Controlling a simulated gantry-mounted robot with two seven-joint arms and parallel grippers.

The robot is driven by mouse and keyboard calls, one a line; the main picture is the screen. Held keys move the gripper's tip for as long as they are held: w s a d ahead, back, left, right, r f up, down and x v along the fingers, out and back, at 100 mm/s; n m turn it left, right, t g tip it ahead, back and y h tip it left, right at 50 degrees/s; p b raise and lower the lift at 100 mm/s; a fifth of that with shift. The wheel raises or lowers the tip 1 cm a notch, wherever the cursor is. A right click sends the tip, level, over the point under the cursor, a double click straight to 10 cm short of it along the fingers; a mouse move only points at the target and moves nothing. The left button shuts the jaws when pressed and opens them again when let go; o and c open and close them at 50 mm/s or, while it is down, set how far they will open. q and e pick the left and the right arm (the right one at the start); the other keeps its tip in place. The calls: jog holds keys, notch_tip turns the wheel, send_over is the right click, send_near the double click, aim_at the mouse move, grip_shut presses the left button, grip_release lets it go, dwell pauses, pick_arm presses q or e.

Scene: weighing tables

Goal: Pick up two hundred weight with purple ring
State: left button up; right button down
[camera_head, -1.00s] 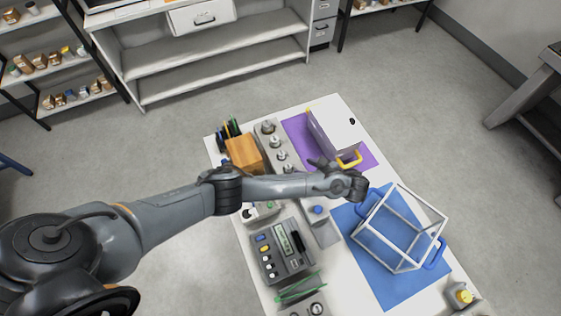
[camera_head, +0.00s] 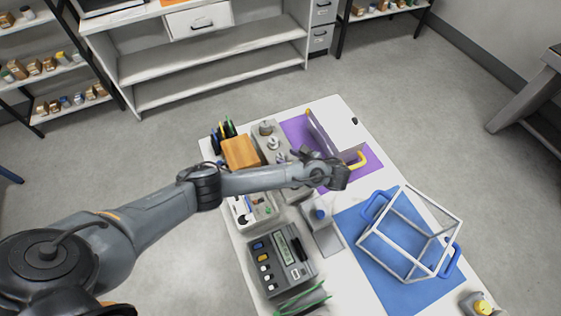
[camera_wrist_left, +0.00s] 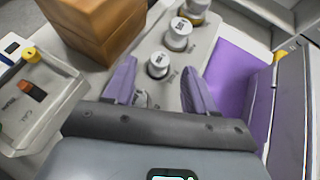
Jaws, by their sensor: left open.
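Several silvery cylindrical weights stand in a row on a grey weight tray (camera_wrist_left: 206,30). In the left wrist view, one weight (camera_wrist_left: 158,66) is just ahead of my fingers, with another weight (camera_wrist_left: 178,36) behind it. A further one at the tray's far end shows a yellowish band. A weight between the finger bases is partly hidden. I cannot make out a purple ring or read the labels. My left gripper (camera_wrist_left: 158,78) is open and empty over the row; it also shows in the head view (camera_head: 304,154). The head view shows a weight (camera_head: 273,143) at the row's back. My right gripper is not in view.
An orange-brown box (camera_head: 240,152) stands left of the tray. A purple mat (camera_head: 368,166) with a grey-white case lies right of it. A grey scale device (camera_head: 278,262) is in front. A white-framed cage (camera_head: 410,238) with blue handles stands on a blue mat (camera_head: 352,228).

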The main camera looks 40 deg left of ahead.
aim_at(280, 158)
pick_arm(q)
jog(key=shift+x, duration=1.5)
jog(key=shift+r, duration=0.1)
grip_shut()
